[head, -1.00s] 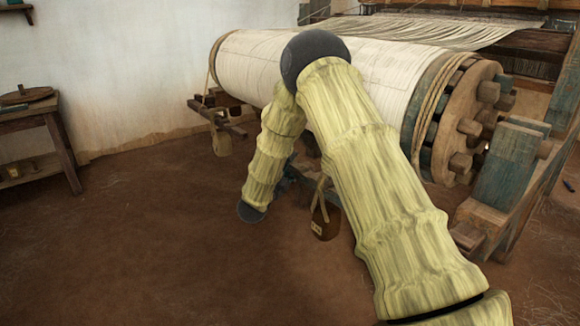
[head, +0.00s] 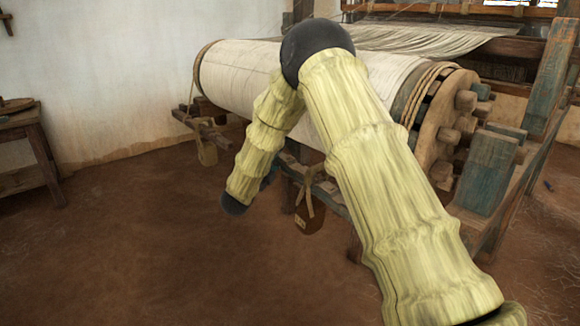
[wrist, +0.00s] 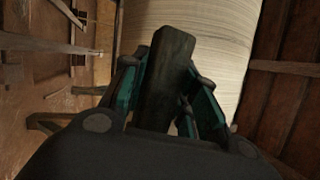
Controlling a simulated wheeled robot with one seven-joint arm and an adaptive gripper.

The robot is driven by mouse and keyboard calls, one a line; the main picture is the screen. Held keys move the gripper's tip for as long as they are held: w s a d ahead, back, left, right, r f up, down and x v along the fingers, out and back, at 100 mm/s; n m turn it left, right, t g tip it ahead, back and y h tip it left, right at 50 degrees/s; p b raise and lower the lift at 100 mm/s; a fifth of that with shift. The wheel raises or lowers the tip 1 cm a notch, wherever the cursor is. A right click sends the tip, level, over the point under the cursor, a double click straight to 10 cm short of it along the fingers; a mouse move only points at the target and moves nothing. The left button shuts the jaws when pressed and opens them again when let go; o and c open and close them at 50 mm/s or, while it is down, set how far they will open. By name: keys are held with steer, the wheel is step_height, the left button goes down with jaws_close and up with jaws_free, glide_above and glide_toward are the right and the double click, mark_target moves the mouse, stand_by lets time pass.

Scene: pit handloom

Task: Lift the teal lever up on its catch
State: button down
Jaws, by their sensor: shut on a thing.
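In the wrist view the lever (wrist: 166,70) is a dark, dull teal-green bar standing between the fingers of my gripper (wrist: 168,78). The fingers have brighter teal sides and lie along both sides of it, shut on it. The pale cloth roll (wrist: 226,35) lies beyond the lever. In the head view my yellow arm covers most of this place. Only a small dark teal patch shows beside the forearm, too small to tell lever from gripper. The catch cannot be made out in either view.
The cloth roll (head: 240,75) ends in a pegged wooden wheel (head: 445,125). Teal-worn posts (head: 490,170) stand at the right. A brown weight (head: 310,217) hangs by cord below the frame, another (head: 207,152) further left. Bare earth floor (head: 130,240) is open at the left.

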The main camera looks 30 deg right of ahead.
steer(key=shift+f, duration=0.25)
steer(key=c, duration=1.1)
jaws_free()
steer(key=shift+w+f, duration=0.1)
steer(key=shift+a, duration=0.1)
steer(key=v, duration=1.2)
